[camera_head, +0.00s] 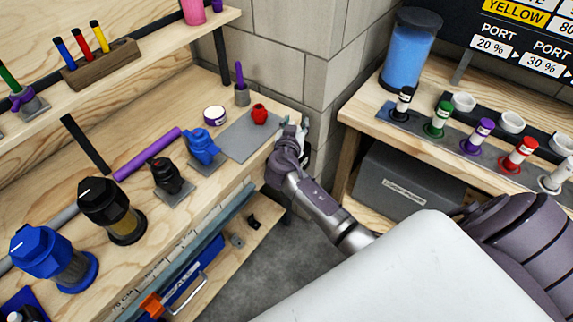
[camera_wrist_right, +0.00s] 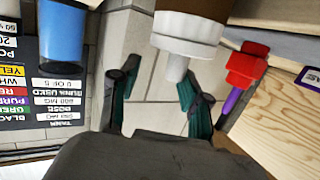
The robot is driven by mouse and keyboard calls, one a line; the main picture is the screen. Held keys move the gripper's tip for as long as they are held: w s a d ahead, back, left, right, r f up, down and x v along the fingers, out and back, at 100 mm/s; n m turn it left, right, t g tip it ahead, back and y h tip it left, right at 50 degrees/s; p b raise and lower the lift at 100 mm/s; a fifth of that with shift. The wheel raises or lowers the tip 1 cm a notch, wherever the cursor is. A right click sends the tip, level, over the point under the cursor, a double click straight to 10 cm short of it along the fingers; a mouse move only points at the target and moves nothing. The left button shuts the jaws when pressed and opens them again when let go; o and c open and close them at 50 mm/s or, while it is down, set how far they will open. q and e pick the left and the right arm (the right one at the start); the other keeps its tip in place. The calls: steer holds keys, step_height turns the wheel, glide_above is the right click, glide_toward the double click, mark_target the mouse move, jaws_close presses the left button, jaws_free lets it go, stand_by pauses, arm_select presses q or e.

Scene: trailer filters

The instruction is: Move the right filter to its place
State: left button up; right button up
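On the left bench in the head view stand a blue-topped filter (camera_head: 50,255) with a clear bowl and a black-topped filter (camera_head: 112,212) with an amber bowl to its right. Which one the task calls the right filter I cannot tell for sure. My right gripper (camera_head: 296,124) is by the bench's far right corner. In the right wrist view its two dark fingers (camera_wrist_right: 162,95) stand apart. A brown and white piece (camera_wrist_right: 187,30) with a narrow white tip is between or in front of them, not visibly clamped. My left gripper is not in view.
Small blue (camera_head: 203,148) and black (camera_head: 166,175) fittings stand nearby. A right-hand shelf holds several bottles (camera_head: 480,136) and a blue container (camera_head: 408,55).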

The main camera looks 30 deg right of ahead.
steer(key=shift+a, duration=0.1)
steer(key=v, duration=1.2)
steer(key=s+a+f+n+g+y, duration=0.2)
steer(key=s+f+n, duration=0.15)
steer(key=f, duration=0.75)
steer(key=s+a+f+n+g+y, duration=0.1)
steer(key=s+f+n+y, duration=0.2)
steer(key=f, duration=0.7)
steer(key=s+a+f+n+g+y, duration=0.2)
steer(key=s+f, duration=0.3)
steer(key=f, duration=0.6)
steer(key=s+f+g+y, duration=0.1)
steer(key=s+f, duration=0.4)
steer(key=s, duration=0.6)
steer(key=s+f+n+g+y, duration=0.1)
steer(key=s+f+g, duration=0.1)
steer(key=s+f, duration=0.4)
steer(key=s+f+n+g+y, duration=0.1)
steer(key=s+f, duration=0.5)
steer(key=s, duration=0.9)
steer(key=shift+s+a+g+y, duration=0.35)
steer(key=shift+a+g+y, duration=0.05)
steer(key=shift+g, duration=0.4)
steer(key=shift+f+n, duration=0.1)
steer(key=shift+n, duration=0.15)
